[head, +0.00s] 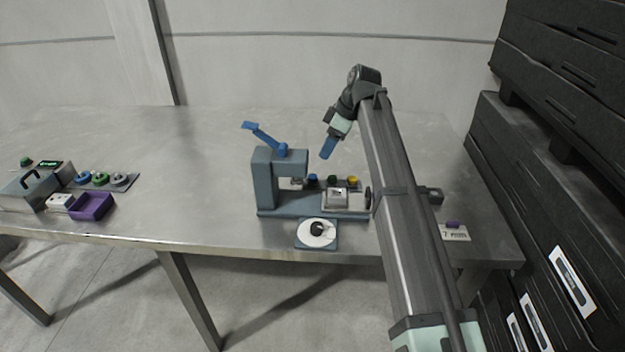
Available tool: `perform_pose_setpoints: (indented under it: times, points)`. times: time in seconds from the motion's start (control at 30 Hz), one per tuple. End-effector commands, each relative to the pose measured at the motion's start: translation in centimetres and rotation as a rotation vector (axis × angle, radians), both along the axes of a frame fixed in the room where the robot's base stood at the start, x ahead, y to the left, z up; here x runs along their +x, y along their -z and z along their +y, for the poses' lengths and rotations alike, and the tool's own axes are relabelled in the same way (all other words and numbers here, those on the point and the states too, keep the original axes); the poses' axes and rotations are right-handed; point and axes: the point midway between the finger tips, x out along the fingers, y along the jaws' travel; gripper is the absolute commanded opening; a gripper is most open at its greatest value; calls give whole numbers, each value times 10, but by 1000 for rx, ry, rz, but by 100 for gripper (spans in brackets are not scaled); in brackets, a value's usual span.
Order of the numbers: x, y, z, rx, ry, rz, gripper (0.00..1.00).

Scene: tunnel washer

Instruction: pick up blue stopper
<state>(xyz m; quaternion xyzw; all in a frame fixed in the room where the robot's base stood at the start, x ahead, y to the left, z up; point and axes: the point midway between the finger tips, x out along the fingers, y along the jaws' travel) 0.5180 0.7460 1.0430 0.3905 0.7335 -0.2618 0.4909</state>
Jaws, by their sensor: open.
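A small blue stopper (312,178) stands in a short row with a green one (332,180) and a yellow one (351,180), just behind the grey-blue machine (266,182). Its lower part is hidden by the machine. My gripper (326,152) has blue fingers that point down, above and slightly right of the blue stopper and apart from it. It is open, with nothing visible in it; the gap between the fingers is hard to make out.
The machine has a raised blue lever (264,137) left of my gripper. A white disc (317,233) with a black knob lies in front. At left are a grey box (27,188), a purple tray (92,206) and coloured rings (100,179). A label card (453,232) lies right. Dark crates (545,160) border the right side.

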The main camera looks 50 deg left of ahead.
Motion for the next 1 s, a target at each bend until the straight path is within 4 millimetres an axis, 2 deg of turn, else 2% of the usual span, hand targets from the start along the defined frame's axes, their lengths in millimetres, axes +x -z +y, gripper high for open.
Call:
perform_pose_setpoints:
  times: [0.4, 0.67, 1.0]
  points:
    - [-14, 61, 21, 0, 2, 1, 61]
    - [-14, 73, 26, 2, 2, 1, 61]
    - [-17, 111, 40, 0, 2, 1, 61]
